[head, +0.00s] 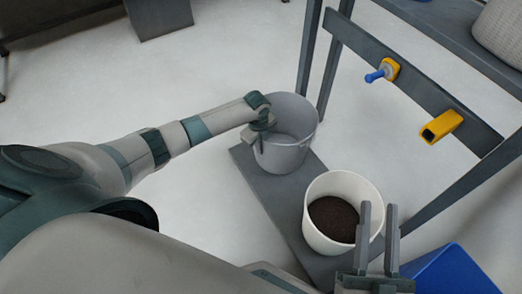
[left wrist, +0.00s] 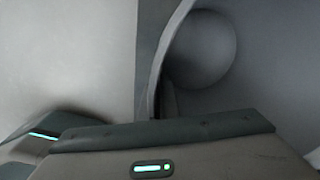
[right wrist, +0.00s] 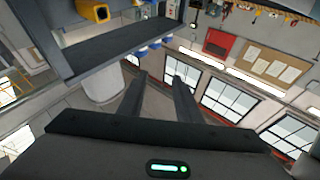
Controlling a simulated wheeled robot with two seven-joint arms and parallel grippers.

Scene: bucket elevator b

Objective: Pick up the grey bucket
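The grey bucket (head: 290,155) stands upright at the far end of a dark grey base plate (head: 252,172). My left gripper (head: 262,127) is at the bucket's left rim. In the left wrist view the bucket's wall and rim (left wrist: 168,45) fill the right side, and the rim runs down to the fingers (left wrist: 162,104), which sit close together around it. The fingertips are hidden. My right gripper (head: 378,225) is open and empty, in front of the white bucket (head: 318,235). Its spread fingers also show in the right wrist view (right wrist: 160,85).
The white bucket holds dark soil (head: 334,218) and stands on the near part of the plate. A dark metal frame (head: 410,80) rises behind, carrying a blue-tipped yellow fitting (head: 384,71) and a yellow block (head: 441,126). A blue bin (head: 450,272) is at lower right. Floor left is clear.

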